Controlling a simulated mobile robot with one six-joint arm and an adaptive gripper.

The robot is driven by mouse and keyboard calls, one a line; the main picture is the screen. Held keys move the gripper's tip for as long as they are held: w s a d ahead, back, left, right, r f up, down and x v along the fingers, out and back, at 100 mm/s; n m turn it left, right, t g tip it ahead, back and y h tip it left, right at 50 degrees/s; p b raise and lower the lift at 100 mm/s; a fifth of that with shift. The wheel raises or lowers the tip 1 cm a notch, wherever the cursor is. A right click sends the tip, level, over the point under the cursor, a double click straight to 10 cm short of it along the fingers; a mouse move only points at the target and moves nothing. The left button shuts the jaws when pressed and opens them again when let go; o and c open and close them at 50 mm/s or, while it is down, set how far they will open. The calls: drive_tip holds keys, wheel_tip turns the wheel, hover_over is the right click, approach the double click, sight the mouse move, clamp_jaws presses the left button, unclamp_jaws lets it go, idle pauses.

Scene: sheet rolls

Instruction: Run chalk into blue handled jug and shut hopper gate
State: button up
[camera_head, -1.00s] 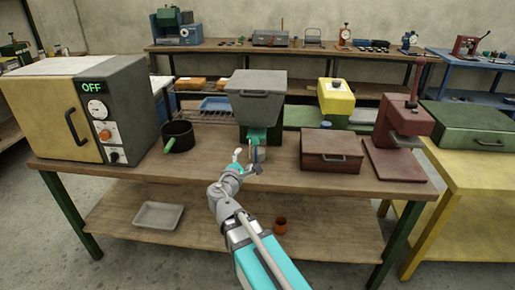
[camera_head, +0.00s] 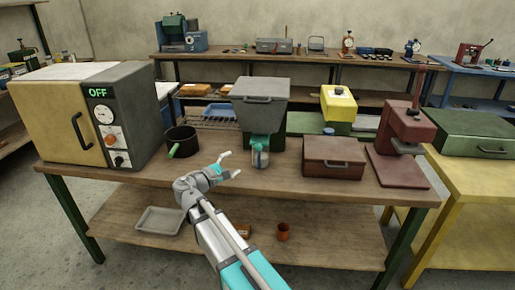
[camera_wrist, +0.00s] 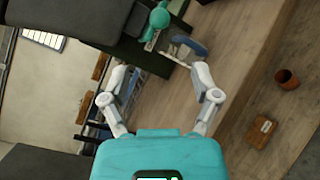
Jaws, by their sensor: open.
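The grey hopper (camera_head: 260,98) stands on the wooden bench, with a teal outlet (camera_head: 262,141) below its bin. The teal outlet also shows in the wrist view (camera_wrist: 158,17). A small clear jug (camera_head: 260,160) stands upright under the outlet; its blue handle (camera_wrist: 190,48) shows in the wrist view. I cannot tell the gate's position or whether chalk is in the jug. My gripper (camera_head: 232,164) is open and empty, left of the jug and apart from it. In the wrist view, the jug lies beyond the open fingers (camera_wrist: 159,71).
A black pot with a green handle (camera_head: 182,142) and an oven reading OFF (camera_head: 115,112) stand left. A brown lidded box (camera_head: 334,156) and a dark red press (camera_head: 400,140) stand right. The lower shelf holds a tray (camera_head: 160,220) and brown cup (camera_head: 283,232).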

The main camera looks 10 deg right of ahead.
sight(258, 147)
drive_tip(key=shift+w+d, duration=0.1)
drive_tip(key=shift+x, duration=6.8)
clamp_jaws()
